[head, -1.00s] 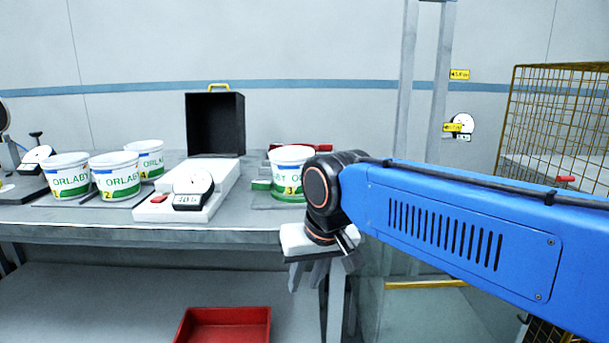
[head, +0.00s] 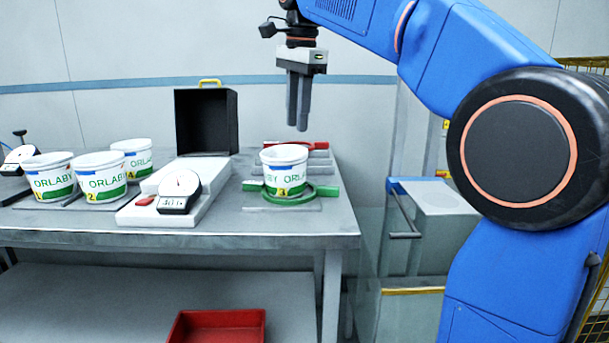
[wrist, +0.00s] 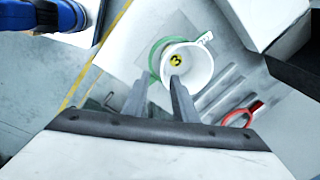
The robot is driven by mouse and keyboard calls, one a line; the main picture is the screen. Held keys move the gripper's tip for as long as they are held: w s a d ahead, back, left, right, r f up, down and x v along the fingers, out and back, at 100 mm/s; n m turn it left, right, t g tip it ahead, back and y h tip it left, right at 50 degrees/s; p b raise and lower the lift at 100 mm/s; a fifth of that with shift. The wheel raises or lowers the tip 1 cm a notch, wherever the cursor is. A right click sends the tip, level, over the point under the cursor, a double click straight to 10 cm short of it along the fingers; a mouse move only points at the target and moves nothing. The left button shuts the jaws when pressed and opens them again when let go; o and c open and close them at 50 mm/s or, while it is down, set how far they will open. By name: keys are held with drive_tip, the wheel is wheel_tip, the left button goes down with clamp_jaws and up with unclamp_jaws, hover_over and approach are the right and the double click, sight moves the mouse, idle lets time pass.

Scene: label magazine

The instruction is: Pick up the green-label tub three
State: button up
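Tub three (head: 285,169) is white with a green-lettered label and a yellow 3. It stands upright on the right part of the bench, with a green ring tool (head: 327,193) around its base. In the wrist view the tub (wrist: 199,62) is seen from above, open, with a yellow 3 inside; the green ring (wrist: 154,57) shows beside it. My gripper (head: 298,128) hangs above and slightly right of the tub, fingers pointing down. In the wrist view my gripper (wrist: 158,80) has its fingers apart and empty, with one fingertip overlapping the tub's near rim.
Similar tubs one (head: 50,178), two (head: 101,180) and four (head: 134,160) stand at the left. A white scale (head: 180,188) and black open box (head: 207,122) stand left of tub three. A red-handled tool (head: 312,145) lies behind it. A red tray (head: 217,325) is below.

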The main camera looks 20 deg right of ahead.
drive_tip(key=w+r+m, duration=0.1)
approach(297, 171)
drive_tip(key=f, duration=0.2)
drive_tip(key=w+f, duration=0.1)
drive_tip(key=f, duration=0.3)
drive_tip(key=shift+w+f, duration=0.1)
drive_tip(key=shift+w, duration=0.25)
drive_tip(key=shift+a+f, duration=0.1)
drive_tip(key=shift+f, duration=1.25)
drive_tip(key=shift+a+f, duration=0.15)
drive_tip(key=shift+f, duration=1.2)
clamp_jaws()
